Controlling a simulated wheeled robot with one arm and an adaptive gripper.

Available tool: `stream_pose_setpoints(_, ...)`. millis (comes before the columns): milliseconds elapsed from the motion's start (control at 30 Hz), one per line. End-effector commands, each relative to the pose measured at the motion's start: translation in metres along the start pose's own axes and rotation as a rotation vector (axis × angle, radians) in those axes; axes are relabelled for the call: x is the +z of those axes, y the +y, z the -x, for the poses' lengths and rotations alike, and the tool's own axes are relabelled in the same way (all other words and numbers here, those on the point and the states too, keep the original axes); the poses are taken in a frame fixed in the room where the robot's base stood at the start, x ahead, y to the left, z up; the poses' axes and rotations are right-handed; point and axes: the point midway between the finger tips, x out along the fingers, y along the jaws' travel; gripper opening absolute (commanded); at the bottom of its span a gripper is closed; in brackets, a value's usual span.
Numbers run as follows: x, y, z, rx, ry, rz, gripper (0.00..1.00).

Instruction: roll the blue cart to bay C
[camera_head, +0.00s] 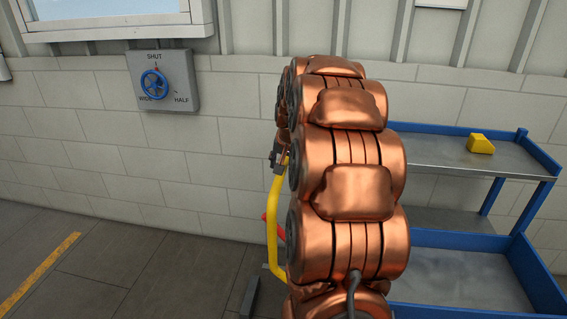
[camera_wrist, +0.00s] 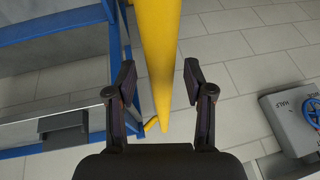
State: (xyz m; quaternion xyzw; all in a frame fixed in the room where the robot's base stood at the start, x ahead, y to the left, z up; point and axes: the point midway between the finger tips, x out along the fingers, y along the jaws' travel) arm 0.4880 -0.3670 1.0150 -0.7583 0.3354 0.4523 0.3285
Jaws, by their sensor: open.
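The blue cart (camera_head: 527,272) stands at the right in the head view, with grey shelves and blue edges; my copper arm hides its left part. Its upright yellow handle (camera_head: 273,225) shows just left of my arm. In the wrist view the yellow handle (camera_wrist: 158,60) runs between the two fingers of my gripper (camera_wrist: 158,84). The fingers are apart, with a gap on each side of the bar. The cart's blue frame (camera_wrist: 50,30) is at the left of the wrist view. The gripper is mostly hidden behind my arm in the head view.
A wall box with a blue valve wheel (camera_head: 154,84), marked SHUT, HALF and a partly covered word, is on the block wall. A yellow block (camera_head: 480,144) sits on the cart's top shelf. A yellow floor line (camera_head: 40,271) is at the left; the floor around it is clear.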

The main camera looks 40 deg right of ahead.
Motion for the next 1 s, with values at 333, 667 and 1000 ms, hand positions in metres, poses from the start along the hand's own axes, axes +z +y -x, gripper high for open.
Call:
stream_pose_setpoints(333,-0.0001,0.0000,0.0003,0.000,0.000,0.000,0.36)
stream_pose_setpoints(667,-0.0002,0.0005,0.0004,0.000,0.000,0.000,0.01)
stream_pose_setpoints(1000,-0.0001,0.0007,0.0004,0.001,0.000,-0.001,0.00)
